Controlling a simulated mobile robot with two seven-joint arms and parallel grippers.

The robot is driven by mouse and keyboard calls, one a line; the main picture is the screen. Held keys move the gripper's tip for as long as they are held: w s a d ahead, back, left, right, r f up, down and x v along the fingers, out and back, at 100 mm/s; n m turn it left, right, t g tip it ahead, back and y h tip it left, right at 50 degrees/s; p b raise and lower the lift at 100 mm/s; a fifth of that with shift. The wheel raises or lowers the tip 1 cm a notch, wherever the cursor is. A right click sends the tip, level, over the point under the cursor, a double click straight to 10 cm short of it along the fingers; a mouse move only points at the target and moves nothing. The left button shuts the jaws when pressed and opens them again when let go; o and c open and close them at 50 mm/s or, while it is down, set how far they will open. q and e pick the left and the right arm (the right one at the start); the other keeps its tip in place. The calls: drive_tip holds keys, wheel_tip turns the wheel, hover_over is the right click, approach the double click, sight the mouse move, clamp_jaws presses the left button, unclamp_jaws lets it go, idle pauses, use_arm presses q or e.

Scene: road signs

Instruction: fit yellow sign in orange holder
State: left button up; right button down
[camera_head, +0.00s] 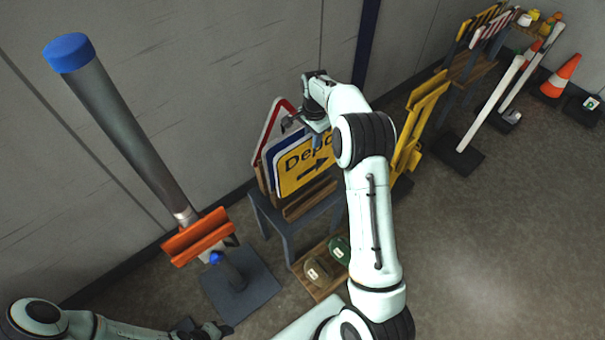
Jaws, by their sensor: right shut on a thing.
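The orange holder (198,238) is a slotted bracket on a grey post with a blue cap, to the left of and apart from the sign. Its slot looks empty. My left gripper (208,331) is low at the bottom edge, away from both; its jaws are unclear.
A red-edged triangular sign (272,128) stands behind the yellow one. The rack's dark table (267,213) and a tray with helmets (311,284) stand close by. Yellow barriers (428,100), posts and a traffic cone (562,76) line the wall. Floor at right is clear.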

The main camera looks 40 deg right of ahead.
drive_tip(key=b, duration=0.2)
hover_over(312, 172)
drive_tip(key=f, duration=1.2)
drive_tip(key=shift+w+d, duration=0.2)
drive_tip(key=shift+d, duration=0.05)
drive_tip(key=shift+w+f+b, duration=0.2)
drive_tip(key=shift+f+b, duration=0.1)
drive_tip(key=shift+f, duration=0.4)
drive_tip(key=shift+f+b, duration=0.35)
drive_tip(key=shift+f, duration=1.15)
drive_tip(key=c, duration=1)
unclamp_jaws()
use_arm(q)
drive_tip(key=s+f, duration=0.4)
drive_tip(key=shift+s+g, duration=0.3)
drive_tip(key=shift+f, duration=0.15)
use_arm(e)
drive_tip(key=shift+f, duration=0.3)
drive_tip(key=r, duration=1.3)
drive_tip(key=shift+w+a+r, duration=0.15)
drive_tip(key=shift+w+r, duration=0.1)
drive_tip(key=shift+w, duration=0.05)
use_arm(q)
drive_tip(key=shift+w, duration=0.15)
